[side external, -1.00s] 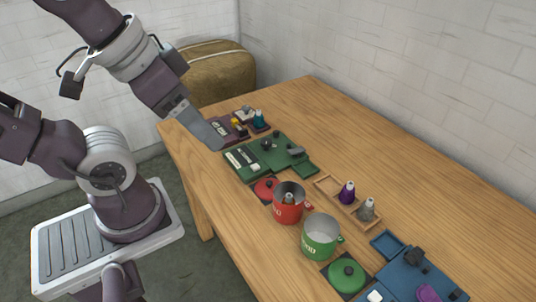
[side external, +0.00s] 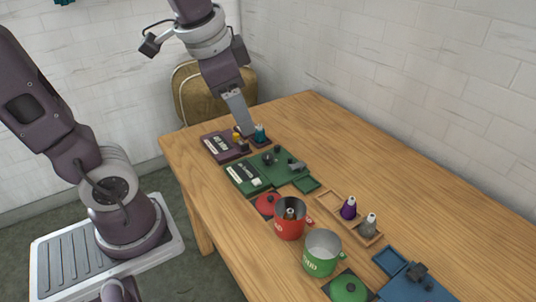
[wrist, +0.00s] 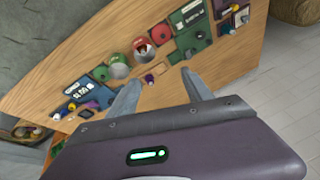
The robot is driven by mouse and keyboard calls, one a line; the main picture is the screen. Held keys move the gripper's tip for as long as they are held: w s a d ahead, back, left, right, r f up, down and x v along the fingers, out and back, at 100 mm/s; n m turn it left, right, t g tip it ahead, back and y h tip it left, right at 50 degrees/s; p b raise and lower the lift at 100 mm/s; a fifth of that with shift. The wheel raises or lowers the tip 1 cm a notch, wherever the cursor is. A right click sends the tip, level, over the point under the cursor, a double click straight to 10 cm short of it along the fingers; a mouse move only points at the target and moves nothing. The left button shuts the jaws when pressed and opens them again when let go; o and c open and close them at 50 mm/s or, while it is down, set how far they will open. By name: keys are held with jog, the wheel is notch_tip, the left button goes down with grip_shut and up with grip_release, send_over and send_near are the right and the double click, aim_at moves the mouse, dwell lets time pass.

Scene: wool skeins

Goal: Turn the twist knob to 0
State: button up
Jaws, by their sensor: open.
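My gripper (side external: 242,122) is open and empty, pointing down near the far end of the table, in front of or above the purple board (side external: 212,147). The wrist view shows its two fingers spread apart (wrist: 161,90). The green board (side external: 290,174) carries a dark round knob-like part (side external: 268,158) and a grey lever-like part (side external: 296,164). The blue board (side external: 396,291) at the near right carries another dark raised part (side external: 417,272). I cannot tell which is the twist knob, and no number markings are readable.
A red pot (side external: 290,226) and a green pot (side external: 320,262) stand mid-table, with a red lid (side external: 267,203) and a green lid (side external: 349,289) nearby. The table's right side is clear.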

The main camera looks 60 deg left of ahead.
jog(key=w+a+f+m+g+y, duration=0.15)
jog(key=w+a+f+m, duration=0.35)
jog(key=w, duration=0.6)
jog(key=m+g+y, duration=0.2)
jog(key=m+g, duration=0.1)
jog(key=m, duration=0.4)
send_near(268, 155)
jog(key=shift+g, duration=0.25)
jog(key=x, duration=0.8)
jog(key=shift+w+a+f, duration=0.1)
jog(key=shift+a+f, duration=0.05)
jog(key=shift+f, duration=0.1)
jog(key=shift+c, duration=0.2)
grip_shut()
jog(key=shift+h, duration=0.25)
